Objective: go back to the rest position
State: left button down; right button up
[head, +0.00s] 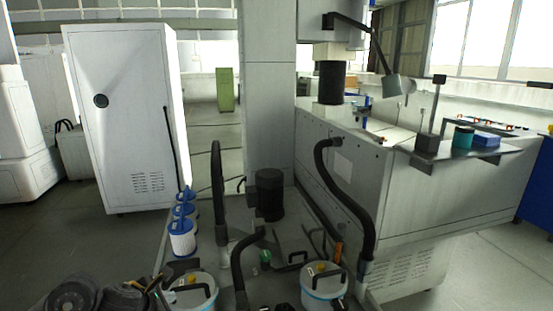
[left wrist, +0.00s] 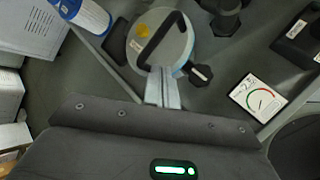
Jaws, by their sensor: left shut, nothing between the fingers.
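My left gripper (head: 158,284) is low at the bottom left of the head view, at the end of my dark arm. In the left wrist view its two pale fingers (left wrist: 162,88) are together with nothing between them. They point at the near edge of a round white lid with a dark handle (left wrist: 172,47); I cannot tell whether they touch it. My right gripper does not show in either view.
Blue-and-white filter cartridges (head: 182,240) stand left of two white lidded canisters (head: 322,287). Black hoses (head: 350,200) rise beside a large grey machine (head: 430,200). A white cabinet (head: 125,120) stands at left. A gauge (left wrist: 258,98) shows in the wrist view. Open floor lies at lower left.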

pick_arm(q)
jog(key=s+d+f+n, duration=0.4)
jog(key=s+n, duration=0.2)
jog(key=n, duration=0.4)
jog(key=s+d+f+n, duration=0.4)
jog(key=s+n, duration=0.2)
jog(key=n, duration=0.4)
jog(key=s+a+f+n+g+y, duration=0.1)
jog(key=s+a+f+n+g, duration=0.15)
jog(key=s+n, duration=1)
jog(key=s+a+f+n+g, duration=0.2)
jog(key=s+f+n+g, duration=0.1)
jog(key=s+n, duration=0.9)
notch_tip(320, 180, down, 25)
jog(key=w+g, duration=0.1)
jog(key=s+a+f+g, duration=0.1)
jog(key=s+a+f, duration=0.1)
jog(key=s+f, duration=1.4)
jog(key=shift+s+a+f+y, duration=0.3)
jog(key=shift+a+f, duration=0.05)
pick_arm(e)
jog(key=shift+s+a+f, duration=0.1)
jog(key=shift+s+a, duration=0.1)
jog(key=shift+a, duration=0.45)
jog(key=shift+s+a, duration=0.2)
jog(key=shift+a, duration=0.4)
pick_arm(q)
jog(key=shift+g, duration=0.25)
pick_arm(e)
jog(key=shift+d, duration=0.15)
